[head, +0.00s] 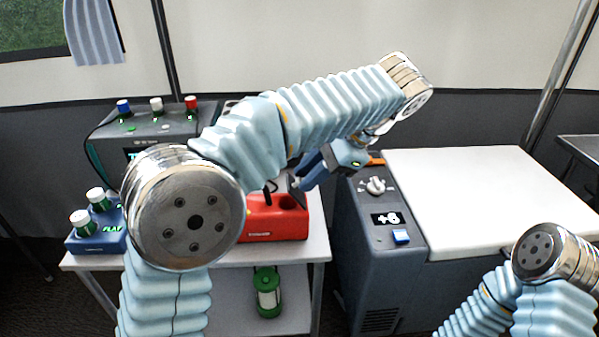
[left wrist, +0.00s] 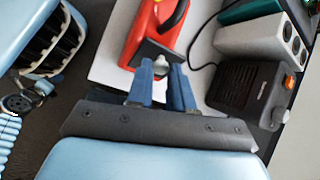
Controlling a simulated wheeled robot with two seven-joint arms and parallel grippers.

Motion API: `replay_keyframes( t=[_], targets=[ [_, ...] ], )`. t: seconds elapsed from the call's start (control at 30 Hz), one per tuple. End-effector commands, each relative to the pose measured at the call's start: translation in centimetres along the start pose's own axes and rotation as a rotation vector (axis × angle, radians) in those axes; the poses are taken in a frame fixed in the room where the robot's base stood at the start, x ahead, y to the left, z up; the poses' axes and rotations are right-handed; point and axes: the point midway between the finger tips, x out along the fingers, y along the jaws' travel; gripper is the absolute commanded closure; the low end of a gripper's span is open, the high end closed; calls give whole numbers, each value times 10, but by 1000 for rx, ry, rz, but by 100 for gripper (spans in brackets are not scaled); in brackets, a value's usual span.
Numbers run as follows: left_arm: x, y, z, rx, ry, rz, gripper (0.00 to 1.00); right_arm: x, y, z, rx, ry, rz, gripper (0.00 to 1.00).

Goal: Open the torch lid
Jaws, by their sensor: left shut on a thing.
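The torch is a red body (head: 272,228) on the white table, partly hidden behind my left arm in the head view. In the left wrist view the red torch (left wrist: 146,28) shows a black handle (left wrist: 174,18) and a dark plate (left wrist: 150,50) at its near end, which looks like the lid. My left gripper (head: 298,183) reaches down to the torch from the right. In the left wrist view its blue fingers (left wrist: 161,66) are shut on a small pale knob (left wrist: 160,62) at the dark plate. Whether the lid is raised is unclear. My right gripper is out of view.
A green lantern (head: 268,293) stands on the lower shelf. A grey cooler with a white top (head: 480,195) is close on the right.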

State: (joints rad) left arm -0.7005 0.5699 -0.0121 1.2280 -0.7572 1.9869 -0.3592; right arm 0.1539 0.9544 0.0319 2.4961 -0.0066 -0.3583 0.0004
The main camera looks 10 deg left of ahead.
Motion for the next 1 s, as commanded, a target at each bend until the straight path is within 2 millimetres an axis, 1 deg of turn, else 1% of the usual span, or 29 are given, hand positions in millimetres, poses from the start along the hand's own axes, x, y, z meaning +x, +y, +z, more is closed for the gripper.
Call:
replay_keyframes(
  t=[0.17, 0.6, 0.8, 1.0],
  targets=[
    [-7, 5, -11, 23, -138, -60, 100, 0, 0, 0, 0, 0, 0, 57],
    [-10, 13, -34, 77, -487, -190, 100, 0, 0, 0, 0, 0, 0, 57],
    [-8, 15, -42, 97, -611, -235, 100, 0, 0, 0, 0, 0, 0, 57],
    [-7, 17, -47, 110, -689, -263, 100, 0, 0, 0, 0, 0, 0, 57]
  ],
)
